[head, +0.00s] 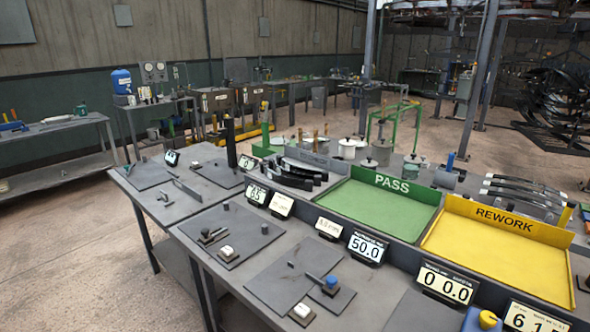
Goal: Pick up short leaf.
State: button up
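Several dark curved leaves (287,175) lie side by side at the back of the near bench, left of the green PASS tray. More grey curved leaves (525,192) lie at the right, behind the yellow REWORK tray. I cannot tell which of them is the short leaf. My gripper is not in view.
The green PASS tray (385,205) and yellow REWORK tray (497,250) are empty. Digital displays (367,247) line the bench in front of them. Flat grey plates with small fixtures (230,250) occupy the near bench top. A black upright post (230,143) stands behind. Open floor lies left.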

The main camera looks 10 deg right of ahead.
aim_at(279, 161)
jog(key=i+j+z, duration=0.25)
jog(key=i+j, duration=0.2)
jog(key=j, duration=0.25)
jog(key=i+j+z, duration=0.15)
jog(key=j, duration=0.2)
jog(key=i+j+z, duration=0.1)
jog(key=i+j, duration=0.15)
jog(key=j, duration=0.15)
jog(key=i+j+z, duration=0.15)
jog(key=j, duration=0.25)
